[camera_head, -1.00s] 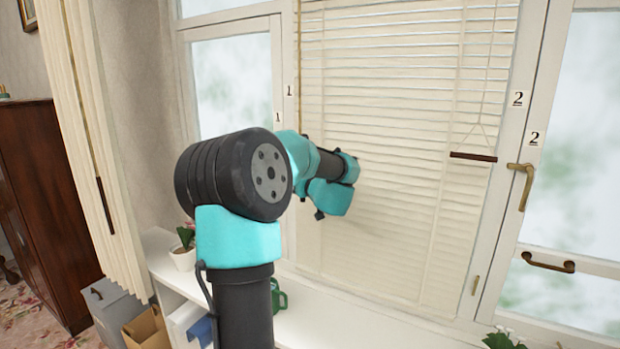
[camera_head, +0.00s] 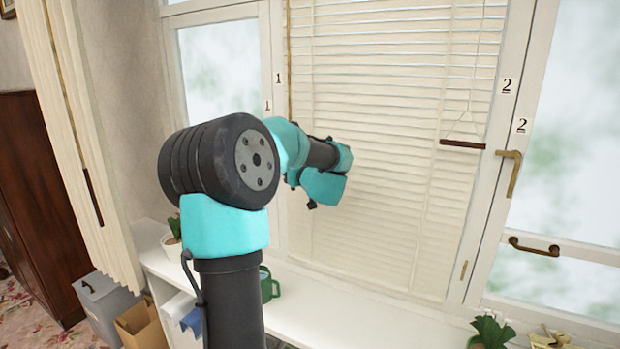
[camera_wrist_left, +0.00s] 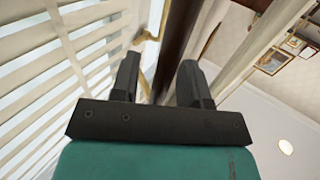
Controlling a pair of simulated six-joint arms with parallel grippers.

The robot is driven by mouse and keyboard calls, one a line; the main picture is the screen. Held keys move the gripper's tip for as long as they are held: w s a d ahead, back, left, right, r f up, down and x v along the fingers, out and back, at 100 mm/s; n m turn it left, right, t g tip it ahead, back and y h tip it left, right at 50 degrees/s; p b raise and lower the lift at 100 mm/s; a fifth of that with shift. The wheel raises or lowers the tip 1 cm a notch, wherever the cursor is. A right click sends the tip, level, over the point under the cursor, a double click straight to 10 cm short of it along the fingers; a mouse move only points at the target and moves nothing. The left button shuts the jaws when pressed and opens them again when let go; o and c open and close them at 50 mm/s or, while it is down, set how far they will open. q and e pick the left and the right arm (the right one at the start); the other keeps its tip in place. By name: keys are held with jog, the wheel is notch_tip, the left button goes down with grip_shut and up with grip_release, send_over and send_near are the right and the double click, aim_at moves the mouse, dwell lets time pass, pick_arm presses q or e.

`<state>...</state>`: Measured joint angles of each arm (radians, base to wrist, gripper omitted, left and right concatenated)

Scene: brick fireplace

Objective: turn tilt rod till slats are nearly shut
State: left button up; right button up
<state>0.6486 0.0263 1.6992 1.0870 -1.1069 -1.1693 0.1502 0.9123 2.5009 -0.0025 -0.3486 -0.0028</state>
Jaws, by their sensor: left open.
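A pale slatted blind (camera_head: 400,130) hangs over the middle window. Its upper slats show gaps, and its lower slats lie closer together. A thin brownish rod (camera_head: 289,60) runs down the blind's left edge, its lower part hidden behind my arm. My left arm reaches toward the blind's left side, and its fingers are hidden in the head view. In the left wrist view my left gripper (camera_wrist_left: 158,65) is open. A dark brown upright bar (camera_wrist_left: 181,35) shows beyond and between the fingertips; I cannot tell if it touches them. The slats (camera_wrist_left: 65,50) are left of the fingers.
A brown bar (camera_head: 462,145) hangs on cords at the blind's right. Brass handles (camera_head: 513,172) are on the right window. A curved brass piece (camera_wrist_left: 150,30) is near my fingers. A white shelf (camera_head: 350,312) below holds a green can (camera_head: 270,287) and plants.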

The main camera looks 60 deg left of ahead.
pick_arm(q)
jog(key=w+d, duration=0.1)
jog(key=d, duration=1.5)
jog(key=shift+d, duration=0.2)
jog(key=shift+w, duration=0.1)
